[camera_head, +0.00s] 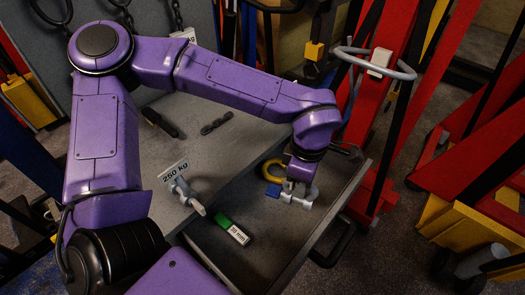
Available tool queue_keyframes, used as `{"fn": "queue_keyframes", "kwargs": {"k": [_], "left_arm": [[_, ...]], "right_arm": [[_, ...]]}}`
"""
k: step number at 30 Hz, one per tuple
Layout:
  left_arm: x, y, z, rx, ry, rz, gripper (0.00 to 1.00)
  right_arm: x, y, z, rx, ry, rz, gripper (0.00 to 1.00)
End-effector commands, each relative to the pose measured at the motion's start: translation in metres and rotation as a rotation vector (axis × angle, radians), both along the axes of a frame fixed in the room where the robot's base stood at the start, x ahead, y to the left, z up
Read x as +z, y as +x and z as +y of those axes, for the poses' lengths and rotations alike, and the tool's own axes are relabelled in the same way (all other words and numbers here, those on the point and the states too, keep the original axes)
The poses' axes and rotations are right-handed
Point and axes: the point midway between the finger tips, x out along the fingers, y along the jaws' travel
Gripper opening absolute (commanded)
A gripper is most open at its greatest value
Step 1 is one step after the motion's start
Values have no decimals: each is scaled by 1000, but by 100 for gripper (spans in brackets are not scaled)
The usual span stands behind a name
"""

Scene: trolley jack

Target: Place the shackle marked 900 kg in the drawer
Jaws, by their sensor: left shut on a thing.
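My left gripper (298,188) reaches over the open drawer (293,240) at the right side of the grey trolley top. It is shut on a small light-grey piece that looks like a shackle (305,202), low in or just above the drawer. A blue part (272,191) shows beside it. No 900 kg mark can be read, and I cannot tell whether the piece touches the drawer floor. Another grey shackle (187,193) with a tag reading 250 kg (174,171) lies on the trolley top. My right gripper is not in view.
A yellow ring (268,168) is in the drawer behind the gripper. A green and white labelled piece (232,229) lies near its left side. Red jacks (383,125) stand close on the right.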

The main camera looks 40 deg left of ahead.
Motion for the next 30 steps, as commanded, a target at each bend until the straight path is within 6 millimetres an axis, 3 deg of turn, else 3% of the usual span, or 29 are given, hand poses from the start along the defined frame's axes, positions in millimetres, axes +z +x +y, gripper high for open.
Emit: {"fn": "queue_keyframes", "kwargs": {"k": [6,12,16,19,28,30], "left_arm": [[-6,-33,-10,661,17,5,0],[-8,-53,-13,1106,29,2,0],[-8,-58,-13,1235,31,1,0],[-11,-50,-5,1266,31,4,0],[-46,10,45,1266,34,4,0],[-64,20,53,1264,36,5,0]], "right_arm": [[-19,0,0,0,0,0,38],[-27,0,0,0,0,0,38],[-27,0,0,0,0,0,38],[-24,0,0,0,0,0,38],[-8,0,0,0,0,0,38],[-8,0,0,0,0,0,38]]}}
